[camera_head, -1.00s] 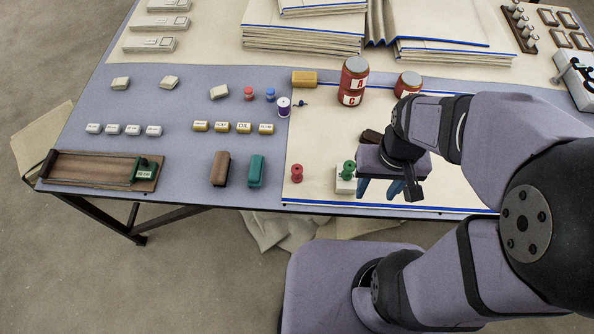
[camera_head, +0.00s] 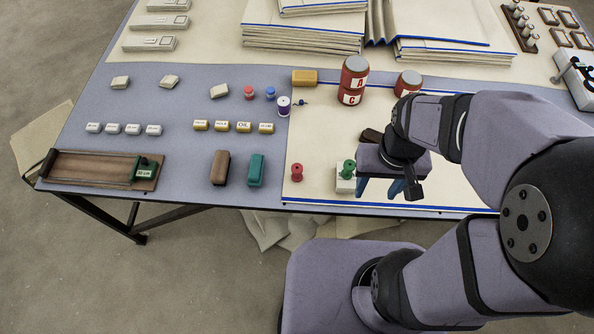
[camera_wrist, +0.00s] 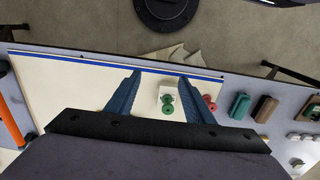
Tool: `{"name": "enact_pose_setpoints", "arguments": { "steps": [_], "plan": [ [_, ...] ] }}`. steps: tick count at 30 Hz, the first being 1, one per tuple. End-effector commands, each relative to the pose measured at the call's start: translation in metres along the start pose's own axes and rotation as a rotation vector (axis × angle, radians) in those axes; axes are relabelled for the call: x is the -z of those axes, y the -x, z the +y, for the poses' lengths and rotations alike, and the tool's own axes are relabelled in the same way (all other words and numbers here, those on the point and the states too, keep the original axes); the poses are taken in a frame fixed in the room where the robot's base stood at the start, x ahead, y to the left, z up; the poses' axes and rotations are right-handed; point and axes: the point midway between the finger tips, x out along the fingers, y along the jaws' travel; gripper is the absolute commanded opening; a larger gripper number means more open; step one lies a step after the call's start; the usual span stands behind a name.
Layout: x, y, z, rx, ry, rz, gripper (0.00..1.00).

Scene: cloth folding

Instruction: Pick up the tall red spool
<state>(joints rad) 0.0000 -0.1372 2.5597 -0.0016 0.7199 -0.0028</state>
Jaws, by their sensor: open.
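A red spool (camera_head: 297,172) stands upright on the cream mat near the table's front edge in the head view. Another small red spool (camera_head: 249,93) stands further back on the grey surface. My gripper (camera_head: 380,188) is open and empty, to the right of the front red spool and above the mat. In the wrist view, my gripper's blue fingers (camera_wrist: 158,93) are spread apart, and the red spool (camera_wrist: 210,103) lies just outside the right finger. A green spool (camera_head: 348,169) on a white block (camera_head: 344,184) stands between the front red spool and my gripper.
A purple-and-white spool (camera_head: 284,106) and stacked red cans (camera_head: 354,80) stand behind. The mat (camera_head: 315,135) is bare behind the front red spool.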

Motion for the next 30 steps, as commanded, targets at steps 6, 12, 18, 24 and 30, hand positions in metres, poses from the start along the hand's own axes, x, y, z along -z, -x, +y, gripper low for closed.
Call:
{"name": "enact_pose_setpoints", "arguments": {
  "steps": [6, 12, 18, 24, 30],
  "plan": [
    [0.002, 0.018, 0.0, 0.0, 0.0, 0.007, 0.48],
    [0.002, 0.054, 0.0, 0.0, 0.0, 0.009, 0.48],
    [-0.017, 0.023, -0.001, -0.121, 0.293, -0.099, 0.48],
    [-0.025, 0.001, 0.007, -0.311, 0.677, -0.216, 0.48],
    [-0.007, -0.01, 0.012, -0.624, 1.167, -0.34, 0.48]
  ]
}}
